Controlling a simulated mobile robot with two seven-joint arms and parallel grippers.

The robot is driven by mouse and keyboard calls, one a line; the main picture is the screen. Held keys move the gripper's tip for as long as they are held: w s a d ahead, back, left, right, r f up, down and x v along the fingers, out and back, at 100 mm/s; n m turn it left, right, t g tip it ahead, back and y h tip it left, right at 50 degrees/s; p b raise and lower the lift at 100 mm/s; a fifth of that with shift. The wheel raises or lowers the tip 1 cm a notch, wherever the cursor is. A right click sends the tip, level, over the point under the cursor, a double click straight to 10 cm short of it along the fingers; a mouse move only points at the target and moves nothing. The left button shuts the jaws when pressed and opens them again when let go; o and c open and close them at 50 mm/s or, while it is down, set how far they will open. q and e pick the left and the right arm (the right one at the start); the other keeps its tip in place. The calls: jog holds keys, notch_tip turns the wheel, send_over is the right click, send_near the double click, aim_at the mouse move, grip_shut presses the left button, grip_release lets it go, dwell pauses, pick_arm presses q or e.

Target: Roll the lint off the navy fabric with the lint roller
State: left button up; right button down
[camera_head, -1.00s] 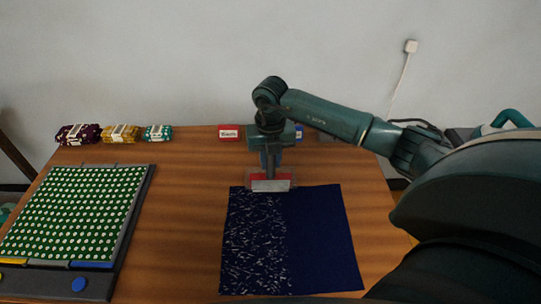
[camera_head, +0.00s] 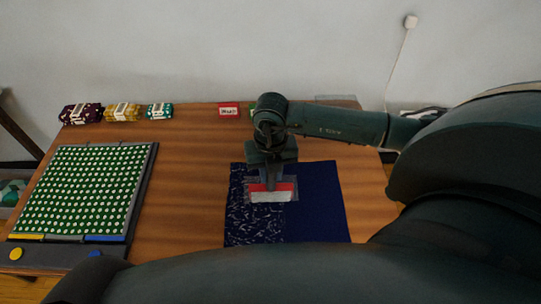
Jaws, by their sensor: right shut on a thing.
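The navy fabric (camera_head: 322,200) lies flat on the wooden table. White lint flecks (camera_head: 250,225) show on its left part, while its right part looks clean. My right gripper (camera_head: 271,182) points down over the fabric, shut on the lint roller (camera_head: 271,195). The roller shows a red band and a pale lower part, and sits over the middle of the fabric near the border of the linty and clean parts. I cannot tell whether it touches the cloth. The gripper hides the fabric behind it. My left gripper is not in view.
A board with green dotted fabric (camera_head: 85,188) lies at the left. My own dark arm link crosses the bottom.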

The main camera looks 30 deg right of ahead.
pick_arm(q)
jog(key=p, duration=0.2)
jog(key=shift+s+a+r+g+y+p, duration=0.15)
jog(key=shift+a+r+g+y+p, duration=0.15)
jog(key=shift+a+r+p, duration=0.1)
pick_arm(e)
jog(key=s+a, duration=0.9)
jog(key=s, duration=0.6)
jog(key=shift+a, duration=0.15)
jog(key=shift+s, duration=0.1)
pick_arm(q)
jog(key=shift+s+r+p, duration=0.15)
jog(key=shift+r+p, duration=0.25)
jog(key=shift+p, duration=0.1)
pick_arm(e)
notch_tip(320, 180, up, 5)
jog(key=shift+r, duration=0.1)
